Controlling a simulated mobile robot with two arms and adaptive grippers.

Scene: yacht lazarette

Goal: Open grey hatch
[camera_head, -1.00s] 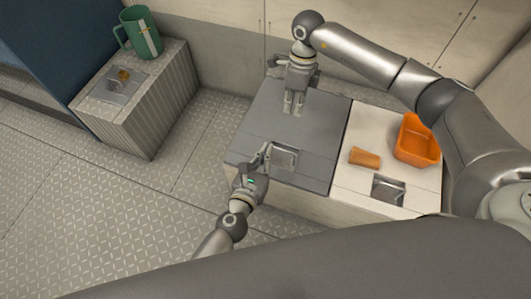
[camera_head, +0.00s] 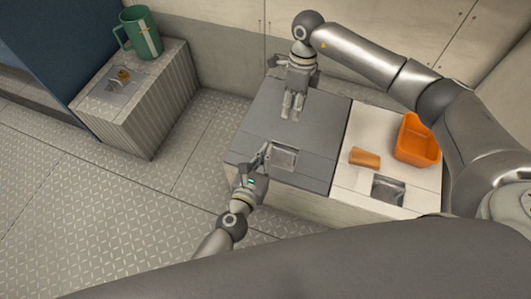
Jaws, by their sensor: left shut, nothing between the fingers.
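The grey hatch (camera_head: 316,136) is the dark grey lid on the left part of a low locker, and it lies flat and closed. A recessed metal latch (camera_head: 284,156) sits near its front edge. My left gripper (camera_head: 265,152) is shut and empty, with its fingertips at the left side of the latch; I cannot tell whether they touch it. My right gripper (camera_head: 292,114) hangs over the rear part of the hatch with its fingers pointing down. Its two fingers look slightly apart with nothing visible between them.
A cream lid (camera_head: 345,187) beside the hatch bears an orange bin (camera_head: 417,141), an orange-brown cylinder (camera_head: 364,157) and another recessed latch (camera_head: 388,190). A ribbed box (camera_head: 157,110) with a green jug (camera_head: 141,35) stands at left. The tread-plate floor (camera_head: 110,215) between is clear.

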